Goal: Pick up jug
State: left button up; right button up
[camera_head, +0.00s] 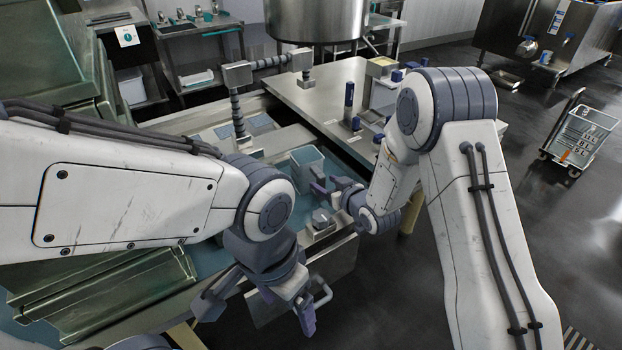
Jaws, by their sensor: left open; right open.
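A pale translucent blue open-topped container (307,160), which may be the jug, stands in the steel basin of the bench.
A steel block with a grey knob (321,218) sits near the right gripper. A steel table (320,105) with blue-handled items is behind. A jointed pipe (238,98) rises over the basin. A steel vat (318,18) stands at the back.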

aim_at(311, 177)
jog(key=x, duration=0.3)
jog(key=shift+a+f, duration=0.1)
jog(key=shift+a, duration=0.1)
jog(key=shift+c, duration=0.3)
grip_shut()
jog(key=shift+w, duration=0.1)
dwell(0.8)
jog(key=shift+r, duration=0.2)
